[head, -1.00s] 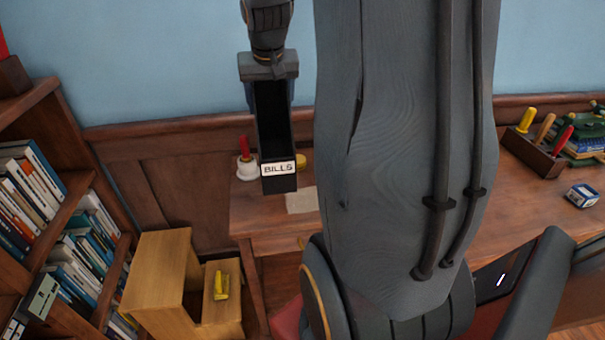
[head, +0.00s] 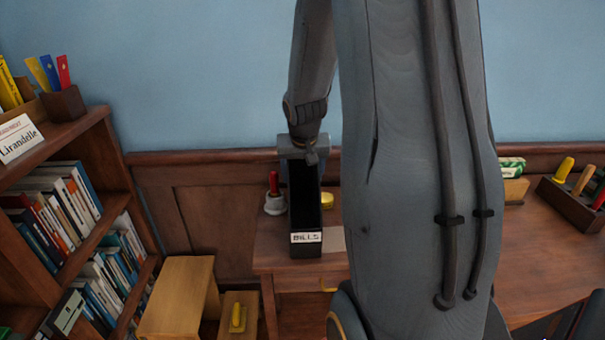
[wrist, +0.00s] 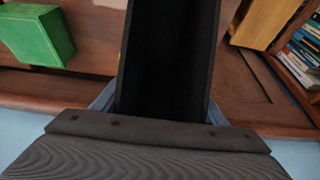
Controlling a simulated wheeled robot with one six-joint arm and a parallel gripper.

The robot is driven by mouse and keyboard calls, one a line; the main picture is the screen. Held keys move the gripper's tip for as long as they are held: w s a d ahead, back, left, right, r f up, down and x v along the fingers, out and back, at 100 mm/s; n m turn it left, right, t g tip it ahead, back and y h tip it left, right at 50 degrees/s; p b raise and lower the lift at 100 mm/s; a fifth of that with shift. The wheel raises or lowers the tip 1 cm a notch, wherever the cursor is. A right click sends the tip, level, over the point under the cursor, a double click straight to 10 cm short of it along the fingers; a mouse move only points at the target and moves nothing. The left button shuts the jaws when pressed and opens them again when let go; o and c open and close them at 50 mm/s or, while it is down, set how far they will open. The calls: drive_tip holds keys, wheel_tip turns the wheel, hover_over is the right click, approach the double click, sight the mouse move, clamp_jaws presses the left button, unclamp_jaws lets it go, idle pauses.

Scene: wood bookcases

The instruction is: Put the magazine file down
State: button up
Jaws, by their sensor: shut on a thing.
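The magazine file (head: 306,249) is a tall, narrow black box with an open top and a white label reading BILLS. It is upright at the left end of the wooden desk (head: 262,262). My gripper (head: 305,160) is shut on its upper back part. The file also fills the middle of the wrist view (wrist: 168,60), where its dark inside shows. Whether its base touches the desk top or hangs just above it, I cannot tell.
A white pot with a red-handled tool (head: 274,202) is close left of the file, a yellow object (head: 327,201) close right. A bookcase (head: 120,150) stands left, with a wooden step stool (head: 180,290) beside it. My arm hides the desk's middle. A tool block (head: 570,204) is at right.

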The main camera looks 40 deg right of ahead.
drive_tip(key=shift+f, duration=0.1)
drive_tip(key=o, duration=1.7)
drive_tip(key=shift+c, duration=0.2)
